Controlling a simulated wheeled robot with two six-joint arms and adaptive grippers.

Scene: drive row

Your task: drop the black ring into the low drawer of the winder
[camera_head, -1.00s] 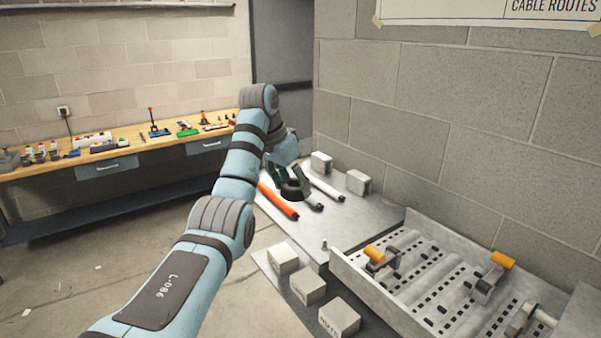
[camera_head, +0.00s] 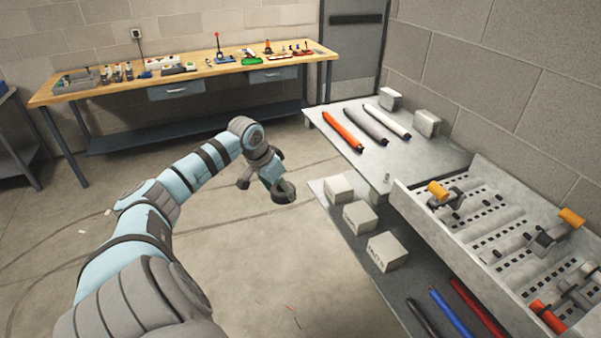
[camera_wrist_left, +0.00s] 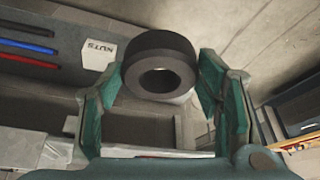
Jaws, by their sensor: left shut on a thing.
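My left gripper (camera_head: 267,181) is in the middle of the head view, over bare floor to the left of the white boxes. It is shut on the black ring (camera_head: 284,192). In the left wrist view the ring (camera_wrist_left: 160,68) sits between the green finger pads, its hole facing the camera. My right gripper is not in view. I cannot make out which thing is the winder. The wooden bench at the back has a left drawer (camera_head: 176,90) and a right drawer (camera_head: 273,75), both shut.
A steel table (camera_head: 400,150) bears an orange rod (camera_head: 343,130), a grey rod and a white rod. A tray with perforated plates (camera_head: 480,222) stands at the right. White boxes (camera_head: 360,217) line the dark shelf beside it. The floor (camera_head: 240,260) in the middle is clear.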

